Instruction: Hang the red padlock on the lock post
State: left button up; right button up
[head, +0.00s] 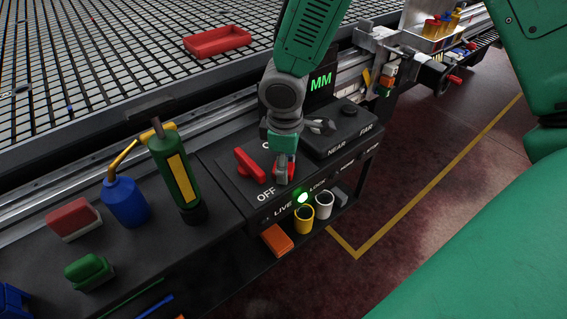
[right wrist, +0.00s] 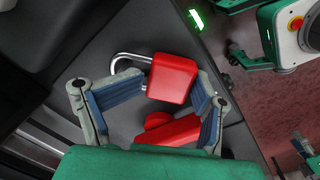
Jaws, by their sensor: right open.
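The red padlock (right wrist: 172,78) has a silver shackle and lies on the dark panel in the right wrist view. My right gripper (right wrist: 160,92) is open, with its two fingers on either side of the padlock and a gap to its body. In the head view my right gripper (head: 284,174) points down at the control panel, and it mostly hides the padlock; only a bit of red (head: 291,168) shows. A red switch handle (head: 248,165) stands beside it, marked OFF; it also shows in the right wrist view (right wrist: 172,130). I cannot make out the lock post. My left gripper is not in view.
A green cylinder (head: 178,175) and a blue oil can (head: 125,202) stand left of the panel. A black box (head: 342,130) marked NEAR and FAR is close on the right. Yellow and white cups (head: 303,213) sit below the panel's front edge. A red tray (head: 217,41) lies on the grid.

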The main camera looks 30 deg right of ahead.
jog(key=shift+a, duration=0.1)
dwell(0.4)
notch_tip(320, 180, up, 9)
jog(key=p, duration=0.5)
jog(key=shift+b, duration=0.4)
jog(key=shift+s+a+m, duration=0.3)
jog(key=shift+s, duration=0.2)
jog(key=shift+s+a+f+m+g+y+p, duration=0.1)
jog(key=shift+s+a+m+p, duration=0.45)
jog(key=shift+m, duration=0.7)
jog(key=shift+s+a+f+m+g+y+p, duration=0.15)
jog(key=shift+s+a+m+p, duration=0.4)
jog(key=shift+m, duration=0.65)
jog(key=shift+s+a+f+m+g+y+p, duration=0.1)
jog(key=shift+s+a+m+p, duration=0.4)
jog(key=shift+m, duration=0.75)
jog(key=shift+m, duration=0.4)
